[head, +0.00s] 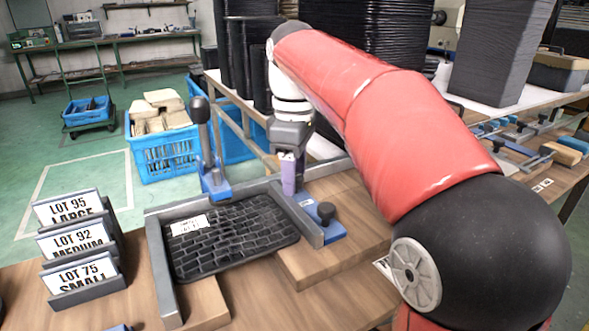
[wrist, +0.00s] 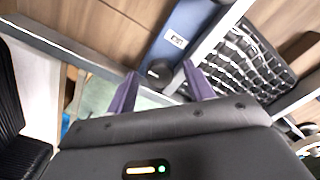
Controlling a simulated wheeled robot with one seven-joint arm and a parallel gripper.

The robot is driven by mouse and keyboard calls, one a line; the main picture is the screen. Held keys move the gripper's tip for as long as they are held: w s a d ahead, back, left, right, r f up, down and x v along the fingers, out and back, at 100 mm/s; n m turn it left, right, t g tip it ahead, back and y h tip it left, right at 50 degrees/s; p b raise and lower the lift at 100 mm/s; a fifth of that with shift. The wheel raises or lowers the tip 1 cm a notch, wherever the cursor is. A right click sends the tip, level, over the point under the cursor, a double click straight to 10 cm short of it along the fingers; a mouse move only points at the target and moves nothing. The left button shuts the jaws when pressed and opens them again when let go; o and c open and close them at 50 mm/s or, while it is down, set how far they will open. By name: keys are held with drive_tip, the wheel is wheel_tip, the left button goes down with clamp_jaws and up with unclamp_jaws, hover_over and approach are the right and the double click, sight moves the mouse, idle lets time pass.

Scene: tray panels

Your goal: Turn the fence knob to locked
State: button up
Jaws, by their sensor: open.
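The fence knob (head: 326,213) is black and stands on a blue plate (head: 333,233) at the right of the grey-walled fixture. My gripper (head: 289,178) has purple fingers pointing down, behind and a little left of that knob in the head view. In the wrist view my open gripper (wrist: 160,80) has a dark round knob (wrist: 159,70) showing between its fingers, beside a blue plate (wrist: 185,28) with a small white label. I see no contact, and I cannot tell how the knob is turned. The label is too small to read.
A black textured tray panel (head: 235,240) lies in the fixture. A tall black-topped lever (head: 203,135) on a blue base rises at its back left. Lot cards (head: 80,240) stand at left. Black stacks (head: 380,40) and a blue crate (head: 165,150) are behind.

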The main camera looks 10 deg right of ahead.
drive_tip(key=c, duration=1)
drive_tip(key=shift+m, duration=0.4)
drive_tip(key=m, duration=0.3)
drive_tip(key=shift+m, duration=0.4)
drive_tip(key=m, duration=0.4)
drive_tip(key=shift+m, duration=0.3)
drive_tip(key=m, duration=0.8)
drive_tip(key=shift+m, duration=0.3)
drive_tip(key=shift+o, duration=0.2)
